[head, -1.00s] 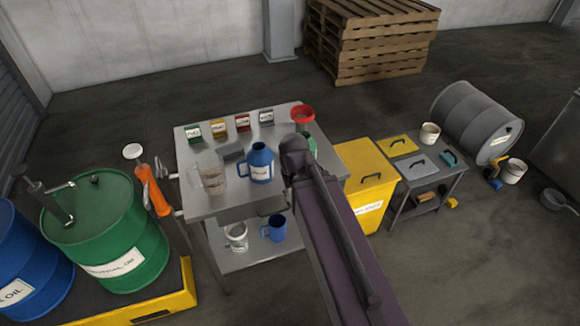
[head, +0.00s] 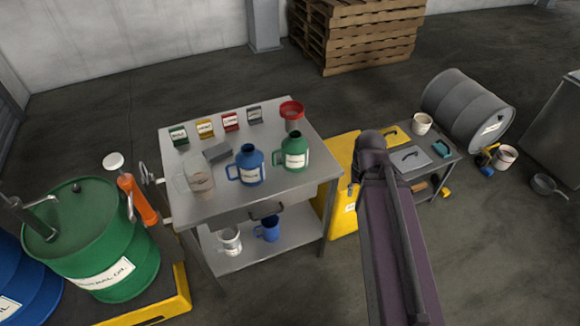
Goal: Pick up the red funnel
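The red funnel (head: 291,111) stands at the back right corner of the steel table (head: 225,201), its red rim on top and a greyish lower part beneath. A green jug (head: 293,152) stands just in front of it. My arm reaches up from the bottom right of the head view, over the yellow bin and to the right of the steel table. The end of the arm is apart from the funnel. My gripper's fingers do not show in the head view.
A blue jug (head: 249,166), a clear measuring jug (head: 200,181), a grey block (head: 216,151) and several small labelled cards stand on the table. The yellow bin (head: 341,218) adjoins its right side. A low side table (head: 444,163) with lids stands farther right.

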